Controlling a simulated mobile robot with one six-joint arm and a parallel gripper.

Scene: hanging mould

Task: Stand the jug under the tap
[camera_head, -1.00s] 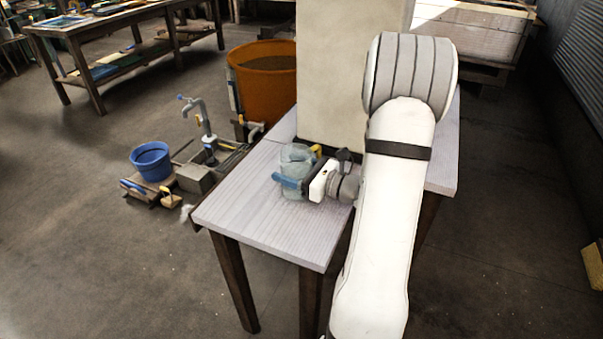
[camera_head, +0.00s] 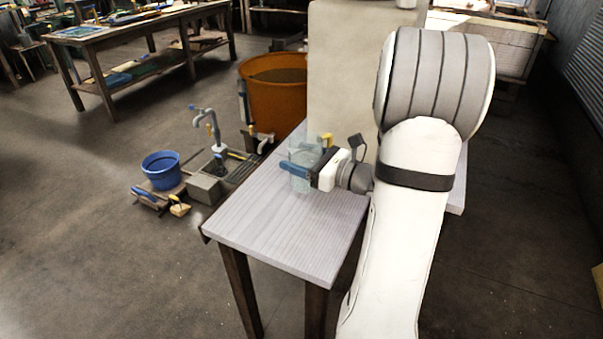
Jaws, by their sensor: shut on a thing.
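The clear, pale jug (camera_head: 304,152) is upright over the wooden table in front of the beige slab. My gripper (camera_head: 302,172) is shut on it from the right, with a blue finger across its near side. A yellow part beside the jug may be its handle. I cannot tell whether the jug's base touches the table. A grey standpipe tap (camera_head: 206,117) with a blue top and a yellow part stands on the floor, left of the table. A second small tap (camera_head: 262,141) shows by the orange tub, behind the table's far left edge.
The table (camera_head: 270,235) has bare boards in front of the jug. A blue bucket (camera_head: 161,170), a grey block (camera_head: 203,190) and hand tools surround the standpipe. The orange tub (camera_head: 277,95) and beige slab (camera_head: 345,70) stand behind. Open floor lies at the left.

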